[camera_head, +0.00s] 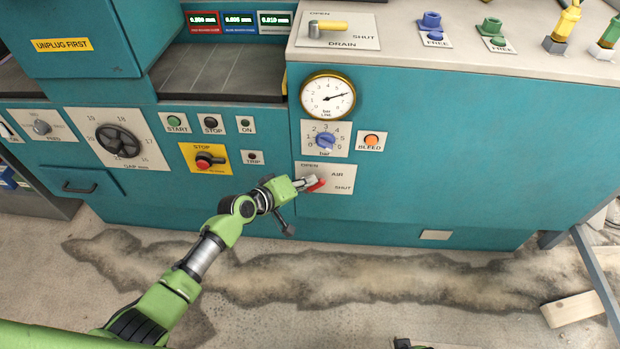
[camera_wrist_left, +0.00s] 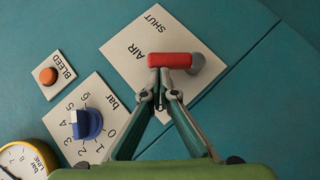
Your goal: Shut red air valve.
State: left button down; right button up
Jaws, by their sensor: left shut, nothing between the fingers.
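The red air valve handle (camera_head: 317,185) sits on a white plate marked OPEN, AIR and SHUT, low on the teal machine front. In the left wrist view the red handle (camera_wrist_left: 170,60) lies level in the picture, with a grey round part at its right end; its left end is by the word AIR. My left gripper (camera_head: 307,182) is at the handle, fingertips together with nothing between them. In the wrist view the fingertips (camera_wrist_left: 164,74) overlap the handle's lower edge; I cannot tell if they touch it. The word OPEN is hidden there.
Above the valve are a blue bar knob (camera_head: 326,141), an orange bleed button (camera_head: 371,140) and a round gauge (camera_head: 328,95). A red stop knob (camera_head: 204,160) on a yellow plate is to the left. The panel to the right is bare. A wooden block (camera_head: 572,309) lies on the floor.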

pick_arm(q)
jog(key=shift+d+f, duration=0.2)
jog(key=shift+d, duration=0.8)
jog(key=shift+d+f+b, duration=0.45)
jog(key=shift+d+f, duration=0.55)
jog(key=shift+d, duration=0.25)
pick_arm(e)
jog(key=shift+w+d+r, duration=0.2)
jog(key=shift+r, duration=0.3)
jog(key=shift+w+d+r, duration=0.15)
jog(key=shift+w+r, duration=0.05)
jog(key=shift+r, duration=0.3)
jog(key=shift+w+r, duration=0.1)
jog(key=shift+w, duration=0.1)
jog(key=shift+d, duration=0.1)
pick_arm(q)
jog(key=v, duration=1.2)
